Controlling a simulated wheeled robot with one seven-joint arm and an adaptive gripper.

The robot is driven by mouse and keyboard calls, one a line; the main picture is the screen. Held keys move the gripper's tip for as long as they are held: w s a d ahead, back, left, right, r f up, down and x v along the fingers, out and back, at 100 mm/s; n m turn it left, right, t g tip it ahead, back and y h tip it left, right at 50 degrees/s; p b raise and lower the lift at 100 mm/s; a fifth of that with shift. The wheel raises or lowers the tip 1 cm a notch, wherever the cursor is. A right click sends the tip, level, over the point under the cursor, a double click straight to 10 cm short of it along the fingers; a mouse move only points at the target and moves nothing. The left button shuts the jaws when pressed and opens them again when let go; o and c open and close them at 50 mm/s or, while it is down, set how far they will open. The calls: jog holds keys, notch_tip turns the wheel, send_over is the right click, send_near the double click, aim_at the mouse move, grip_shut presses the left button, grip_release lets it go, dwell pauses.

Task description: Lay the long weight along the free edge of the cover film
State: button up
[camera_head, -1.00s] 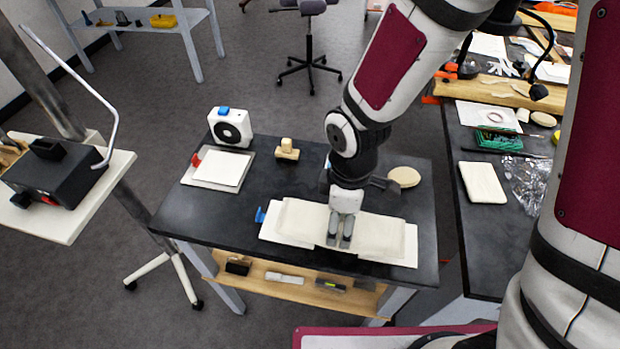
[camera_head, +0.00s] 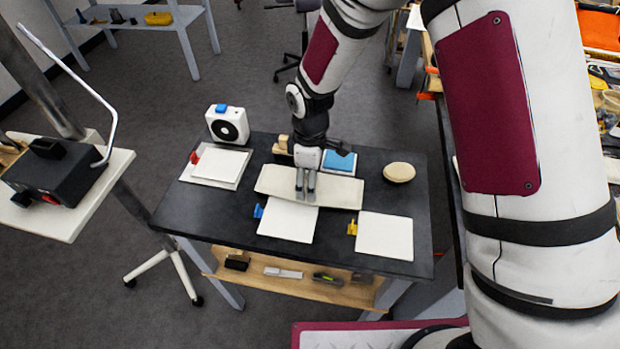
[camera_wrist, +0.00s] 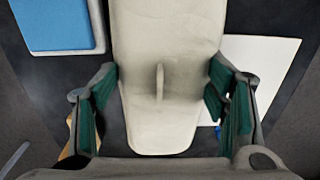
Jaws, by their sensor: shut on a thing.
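The long weight (camera_head: 335,190) is a pale beige bar with a small upright fin at its middle. It also shows in the wrist view (camera_wrist: 165,40). My gripper (camera_head: 306,194) is shut across its width, with the green finger pads (camera_wrist: 162,105) on either side. The bar spans left to right behind two white sheets, one with a blue tab (camera_head: 288,221) and one with a yellow tab (camera_head: 385,236). It overlaps the blue-tabbed sheet's back edge in the picture. I cannot tell whether it touches the table, nor which sheet is the cover film.
On the dark table (camera_head: 200,212), a blue square in a pale tray (camera_head: 340,163) lies behind the bar. A beige oval pad (camera_head: 399,172) is at right. A red-tabbed white sheet (camera_head: 218,166) and a white fan-like box (camera_head: 228,126) are at left. The front left is bare.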

jog(key=shift+f, duration=0.25)
jog(key=shift+f, duration=0.1)
jog(key=o, duration=1.9)
jog(key=shift+f, duration=0.1)
jog(key=shift+o, duration=0.2)
notch_tip(320, 180, up, 12)
jog(key=shift+r+b, duration=0.2)
jog(key=shift+b, duration=0.15)
jog(key=shift+d+r, duration=0.1)
